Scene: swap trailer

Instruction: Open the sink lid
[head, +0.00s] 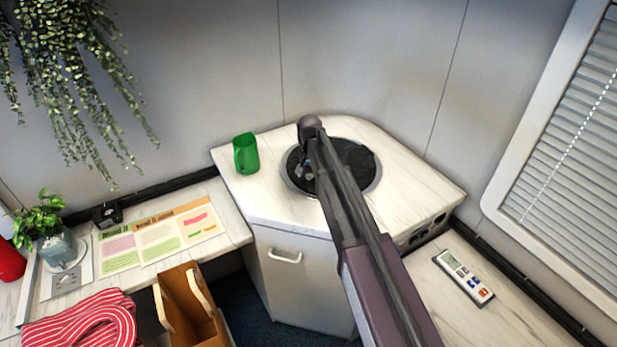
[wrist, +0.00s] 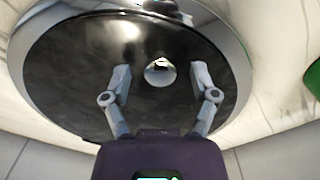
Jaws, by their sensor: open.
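The sink lid (head: 358,163) is a round dark disc with a metal rim, set in the white marbled corner counter (head: 405,190). It lies closed over the sink. In the wrist view the lid (wrist: 75,75) fills much of the picture, with a small round shiny knob (wrist: 160,72) near its middle. My gripper (wrist: 160,76) is open, with one finger on each side of the knob. I cannot tell whether the fingers touch it. In the head view my arm hides part of the lid and most of my gripper (head: 308,170).
A green cup (head: 246,153) stands on the counter left of the lid. A remote-like device (head: 463,276) lies on the lower right surface. A cabinet with a white handle (head: 285,256) is below. Walls stand close behind, and a blind (head: 570,150) is at right.

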